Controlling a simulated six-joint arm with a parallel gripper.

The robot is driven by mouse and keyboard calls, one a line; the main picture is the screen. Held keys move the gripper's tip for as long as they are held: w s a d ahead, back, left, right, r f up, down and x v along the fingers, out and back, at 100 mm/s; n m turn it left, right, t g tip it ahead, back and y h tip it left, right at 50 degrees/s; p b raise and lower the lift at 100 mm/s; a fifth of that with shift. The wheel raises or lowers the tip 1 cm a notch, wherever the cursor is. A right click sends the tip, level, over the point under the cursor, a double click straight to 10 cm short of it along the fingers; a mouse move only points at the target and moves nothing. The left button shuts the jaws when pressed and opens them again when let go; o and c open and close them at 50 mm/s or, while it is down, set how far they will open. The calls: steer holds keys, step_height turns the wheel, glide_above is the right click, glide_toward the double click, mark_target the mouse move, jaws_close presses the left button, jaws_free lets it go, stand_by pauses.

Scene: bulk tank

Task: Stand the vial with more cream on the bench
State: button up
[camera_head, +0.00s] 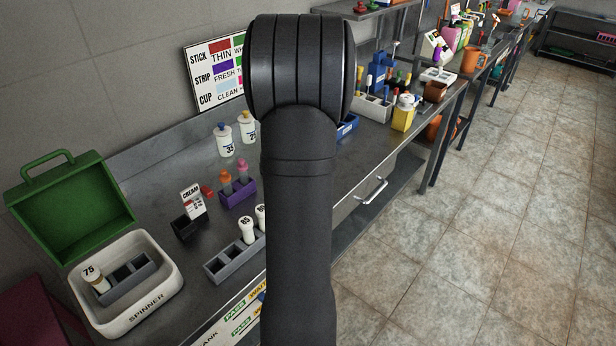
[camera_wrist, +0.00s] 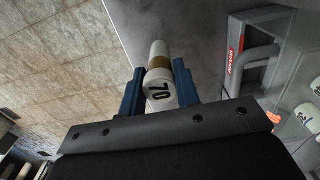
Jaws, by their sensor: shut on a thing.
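In the wrist view, my gripper (camera_wrist: 157,82) has its two blue fingers shut on a white-capped vial (camera_wrist: 160,92) marked 70. A tan band shows beyond the cap, then a pale length. My arm hides the gripper and this vial in the head view. A vial marked 75 (camera_head: 95,279) leans in the grey rack inside the white spinner (camera_head: 150,318). Two more white-capped vials, one at the front (camera_head: 247,231) and one beside my arm (camera_head: 260,214), stand in a grey rack (camera_head: 222,267) on the bench (camera_head: 150,190). Their cream levels are too small to read.
A black holder with a CREAM card (camera_head: 191,203), a purple rack (camera_head: 238,193) with two tubes, and numbered bottles (camera_head: 224,141) stand behind the grey rack. The spinner's green lid (camera_head: 75,205) is open. Bare bench shows left of the purple rack.

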steer(key=shift+w+a+f, duration=0.15)
steer(key=shift+a+f, duration=0.1)
steer(key=shift+f, duration=1.95)
steer(key=shift+f, duration=0.1)
steer(key=o, duration=1)
step_height(320, 180, up, 12)
steer(key=shift+r, duration=0.15)
